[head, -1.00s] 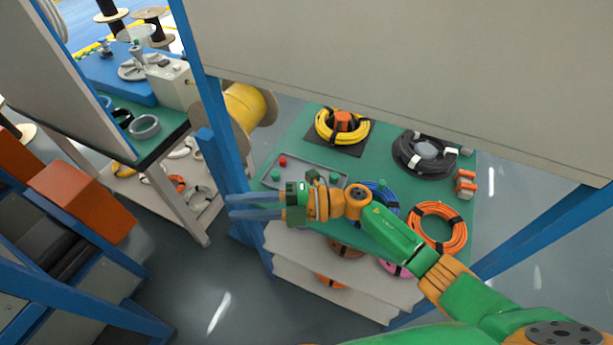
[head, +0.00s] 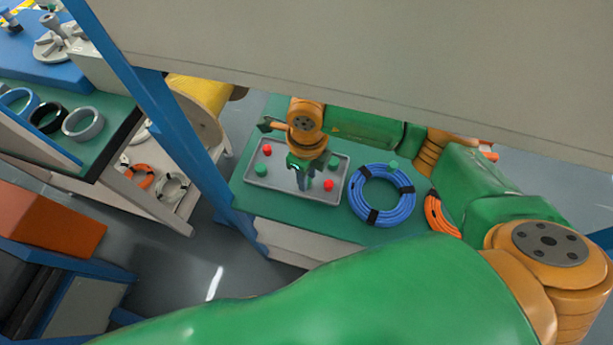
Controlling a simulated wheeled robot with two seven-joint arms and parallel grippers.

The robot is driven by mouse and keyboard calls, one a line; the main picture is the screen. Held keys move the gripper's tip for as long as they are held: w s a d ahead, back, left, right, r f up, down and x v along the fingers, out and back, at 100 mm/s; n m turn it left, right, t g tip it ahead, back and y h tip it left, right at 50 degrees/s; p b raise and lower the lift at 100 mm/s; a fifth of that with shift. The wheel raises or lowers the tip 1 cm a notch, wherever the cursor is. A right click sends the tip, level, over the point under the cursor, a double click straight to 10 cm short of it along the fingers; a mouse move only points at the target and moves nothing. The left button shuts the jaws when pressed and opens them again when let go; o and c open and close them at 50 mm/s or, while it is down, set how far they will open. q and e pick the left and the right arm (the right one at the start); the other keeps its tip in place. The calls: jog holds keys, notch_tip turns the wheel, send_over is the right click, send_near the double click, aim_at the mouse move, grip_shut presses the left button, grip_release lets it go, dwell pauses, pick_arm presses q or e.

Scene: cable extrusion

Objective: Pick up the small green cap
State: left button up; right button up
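Small green caps lie in a shallow grey tray (head: 285,191) on the green table top: one at the left (head: 261,169) and one at the upper right (head: 334,161). The finger gap is too small to judge. My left gripper is not in view.
Two red caps (head: 267,150) also lie in the tray. A blue cable coil (head: 385,212) is right of it, with an orange coil (head: 437,216) beyond. A blue post (head: 180,140) stands left of the table. A large grey panel (head: 350,50) hangs above.

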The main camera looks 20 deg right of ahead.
jog(key=shift+w+f, duration=0.1)
jog(key=shift+f, duration=0.35)
grip_shut()
jog(key=shift+r, duration=0.15)
notch_tip(320, 180, up, 7)
jog(key=b, duration=0.1)
jog(key=s+d+b, duration=0.5)
jog(key=s+d, duration=0.5)
jog(key=d, duration=0.5)
jog(key=shift+b, duration=0.35)
jog(key=shift+s, duration=0.1)
